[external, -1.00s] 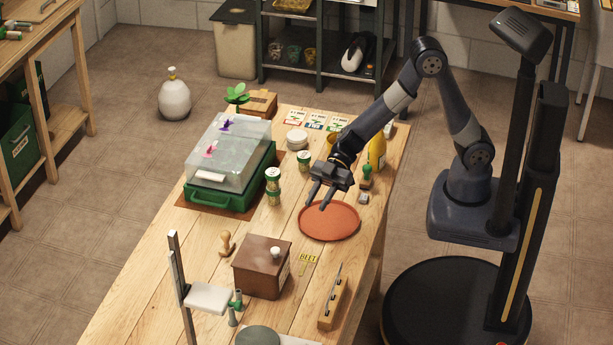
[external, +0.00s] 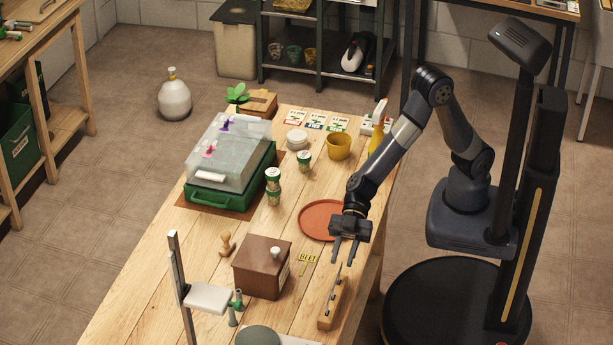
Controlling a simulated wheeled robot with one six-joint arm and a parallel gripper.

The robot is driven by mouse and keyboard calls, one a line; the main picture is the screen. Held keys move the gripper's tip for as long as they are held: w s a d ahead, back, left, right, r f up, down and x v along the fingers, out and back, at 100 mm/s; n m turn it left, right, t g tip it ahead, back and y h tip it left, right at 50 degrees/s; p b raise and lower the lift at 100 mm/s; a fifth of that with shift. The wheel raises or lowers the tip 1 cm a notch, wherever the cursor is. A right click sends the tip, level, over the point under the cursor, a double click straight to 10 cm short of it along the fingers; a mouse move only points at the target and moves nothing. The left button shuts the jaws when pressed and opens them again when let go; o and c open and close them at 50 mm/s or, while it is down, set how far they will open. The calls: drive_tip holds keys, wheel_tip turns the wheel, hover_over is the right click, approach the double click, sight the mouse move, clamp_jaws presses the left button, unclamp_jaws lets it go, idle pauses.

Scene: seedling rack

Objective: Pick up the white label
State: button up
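My gripper (external: 345,254) points down with its two fingers apart and nothing between them. It hangs above the right side of the table, by the near right edge of the terracotta saucer and just above the back end of a wooden block with slim tools. A white strip (external: 211,175) shows at the front of the clear propagator lid, far to the left of my gripper; it may be the white label, but I cannot tell for sure. A yellow label marked BEET (external: 308,260) lies on the table left of my gripper.
The terracotta saucer (external: 315,221), brown box (external: 262,267), wooden block (external: 327,315) and a metal stand (external: 180,285) surround the middle. The green propagator (external: 235,186), small tins (external: 273,187), yellow pot (external: 339,147) and spray bottle (external: 377,140) stand farther back.

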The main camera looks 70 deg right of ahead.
sight(340, 270)
drive_tip(key=x, duration=0.4)
drive_tip(key=shift+f, duration=0.35)
drive_tip(key=shift+c, duration=0.3)
clamp_jaws()
